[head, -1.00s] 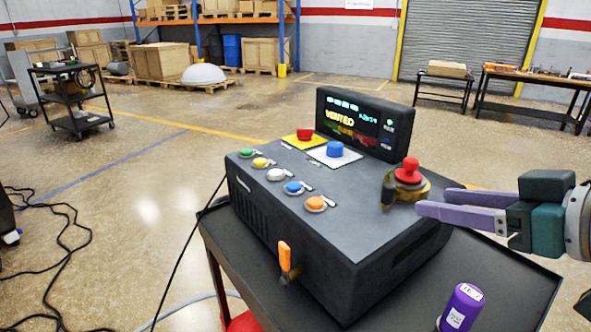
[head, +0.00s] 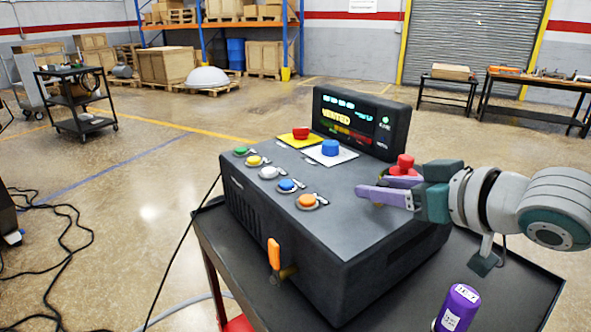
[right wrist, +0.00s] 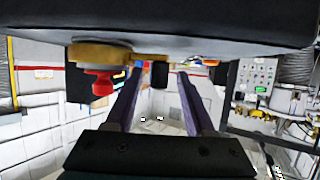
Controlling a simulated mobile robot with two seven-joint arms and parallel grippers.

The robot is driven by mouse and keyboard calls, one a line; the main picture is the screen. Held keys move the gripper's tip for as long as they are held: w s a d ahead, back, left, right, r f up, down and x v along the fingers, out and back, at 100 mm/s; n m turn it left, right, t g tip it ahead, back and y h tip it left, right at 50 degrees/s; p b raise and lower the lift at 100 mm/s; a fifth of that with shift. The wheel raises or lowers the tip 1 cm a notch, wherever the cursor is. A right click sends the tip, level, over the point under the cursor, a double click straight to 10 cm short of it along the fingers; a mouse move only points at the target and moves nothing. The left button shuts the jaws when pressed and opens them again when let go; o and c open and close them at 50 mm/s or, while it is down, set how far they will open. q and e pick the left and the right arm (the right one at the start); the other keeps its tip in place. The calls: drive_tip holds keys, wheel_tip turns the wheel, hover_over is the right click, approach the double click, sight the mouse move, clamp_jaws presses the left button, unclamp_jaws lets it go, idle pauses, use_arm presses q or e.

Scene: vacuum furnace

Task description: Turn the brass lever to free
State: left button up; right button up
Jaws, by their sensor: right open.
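The brass lever (right wrist: 122,57) shows in the right wrist view as a brass arm on a round brass base, ending in a black grip (right wrist: 160,76). A red knob (head: 405,163) is on the same mount, at the right of the black console top; it also shows in the right wrist view (right wrist: 101,85). My right gripper (head: 372,193) is open, its purple fingers level over the console. In the right wrist view its fingertips (right wrist: 159,74) are on either side of the grip; contact cannot be told. In the head view the gripper hides most of the lever.
The console (head: 300,250) stands on a dark cart (head: 500,268). An orange-handled lever (head: 274,254) sticks out of its front. Several coloured buttons line its left edge. A screen (head: 355,122) at the back reads VENTED. A purple bottle (head: 458,308) stands at front right.

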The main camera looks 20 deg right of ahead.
drive_tip(key=shift+w+f, duration=0.1)
drive_tip(key=shift+w, duration=0.15)
drive_tip(key=shift+c, duration=0.2)
clamp_jaws()
idle(1.1)
